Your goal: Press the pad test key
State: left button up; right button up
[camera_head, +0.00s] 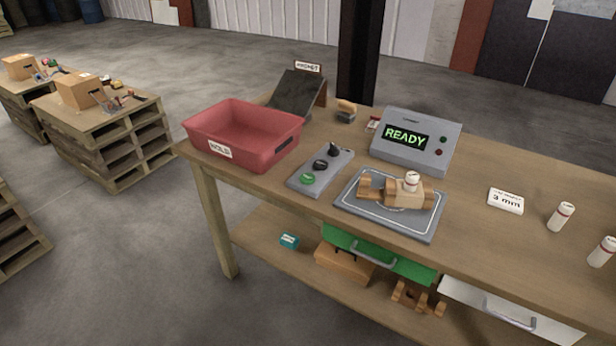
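A grey control panel (298,184) lies on the workbench, left of the test pad. Neither of my grippers is in view.
A red HOLD bin (218,124) stands on the bench's left end, with a dark sloped chute (297,94) behind it. A "3 mm" card (506,200) and white bottles (561,216) stand at the right. A green drawer (400,267) is under the bench.

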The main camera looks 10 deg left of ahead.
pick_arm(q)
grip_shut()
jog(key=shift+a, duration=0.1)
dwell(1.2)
